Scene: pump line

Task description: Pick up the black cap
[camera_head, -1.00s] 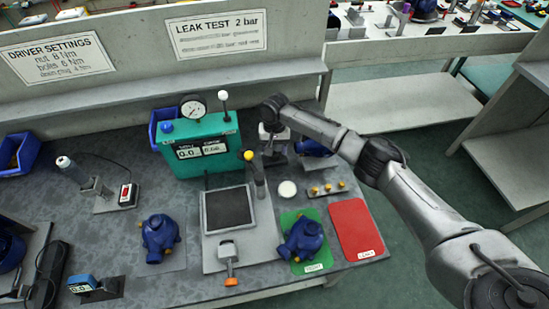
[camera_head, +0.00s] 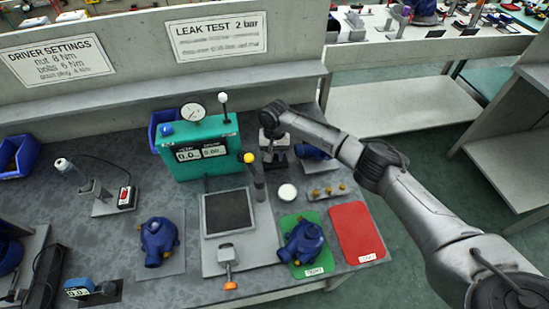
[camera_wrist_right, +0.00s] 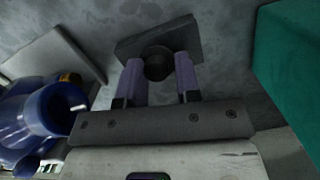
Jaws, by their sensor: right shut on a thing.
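The black cap (camera_wrist_right: 158,64) is a dark round piece between the two purple fingers in the right wrist view. It sits at a dark grey block (camera_wrist_right: 185,38) on the bench, and I cannot tell whether it is clear of it. My right gripper (camera_wrist_right: 158,78) is shut on the cap, a finger on each side. In the head view my right gripper (camera_head: 274,148) points down just right of the green leak tester (camera_head: 205,150); the cap is too small and hidden to make out there. My left gripper is not in view.
A blue pump (camera_head: 303,242) stands on the green mat (camera_head: 312,270), beside the red mat (camera_head: 357,232). Another blue pump (camera_head: 159,240) is at left. A yellow-knobbed lever (camera_head: 250,158) stands close to my right gripper. A blue part (camera_wrist_right: 50,110) lies left in the wrist view.

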